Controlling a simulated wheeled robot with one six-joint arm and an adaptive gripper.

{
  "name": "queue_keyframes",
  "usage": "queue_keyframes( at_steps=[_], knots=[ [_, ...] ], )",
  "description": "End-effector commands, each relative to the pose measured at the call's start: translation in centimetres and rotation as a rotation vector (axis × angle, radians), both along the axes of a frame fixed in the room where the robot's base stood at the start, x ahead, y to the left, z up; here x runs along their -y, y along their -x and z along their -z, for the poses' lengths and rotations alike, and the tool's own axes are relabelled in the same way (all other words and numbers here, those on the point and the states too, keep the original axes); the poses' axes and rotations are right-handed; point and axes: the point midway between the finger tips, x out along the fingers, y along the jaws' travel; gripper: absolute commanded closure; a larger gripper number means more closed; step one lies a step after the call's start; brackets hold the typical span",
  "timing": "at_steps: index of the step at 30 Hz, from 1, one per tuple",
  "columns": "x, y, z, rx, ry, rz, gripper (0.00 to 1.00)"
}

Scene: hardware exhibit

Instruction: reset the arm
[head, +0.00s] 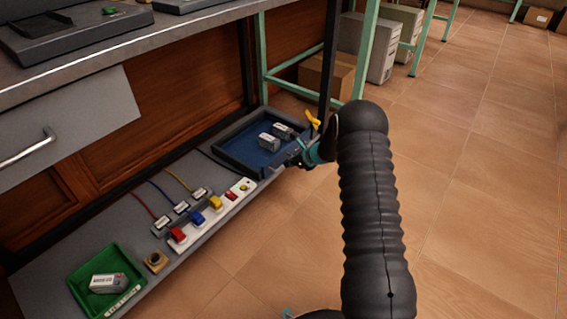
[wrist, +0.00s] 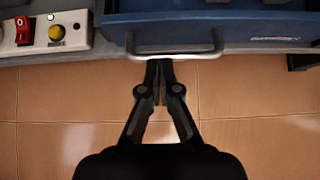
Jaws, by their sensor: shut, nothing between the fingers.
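My gripper (wrist: 160,66) is shut and empty in the wrist view, its fingertips together just at the grey bar handle (wrist: 135,54) of a blue tray (wrist: 220,22). I cannot tell whether they touch the handle. In the head view my gripper (head: 304,153) shows small at the front right corner of the blue tray (head: 238,155), partly hidden by my black ribbed arm (head: 372,200). The arm reaches out from the lower right.
Two grey blocks lie in the blue tray. To its left on the low shelf (head: 215,233) are a power strip (head: 190,240) with coloured plugs and a green bin (head: 78,280) holding a grey block. A green table leg (head: 366,50) stands behind. Tiled floor (head: 480,180) is clear at right.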

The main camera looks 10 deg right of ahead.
Motion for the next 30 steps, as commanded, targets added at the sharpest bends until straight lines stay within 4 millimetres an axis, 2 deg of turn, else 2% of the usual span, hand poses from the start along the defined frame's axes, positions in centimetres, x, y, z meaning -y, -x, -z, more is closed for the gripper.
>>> queue_keyframes(
  at_steps=[1,6,9,15,26,28,30],
  knots=[
    [0.5,0.4,-1.5,0.006,0.0,-0.001,1.0],
    [3.0,2.3,-3.8,0.003,0.0,0.007,1.0],
    [4.0,3.2,-4.9,0.003,0.0,0.009,1.0],
    [4.8,4.3,-6.2,0.003,0.0,0.004,1.0],
    [4.8,4.6,-6.5,0.036,0.03,-0.046,1.0],
    [4.6,5.2,-6.2,0.06,0.07,-0.123,1.0],
    [4.0,7.1,-5.0,0.068,0.118,-0.236,1.0]
  ],
)
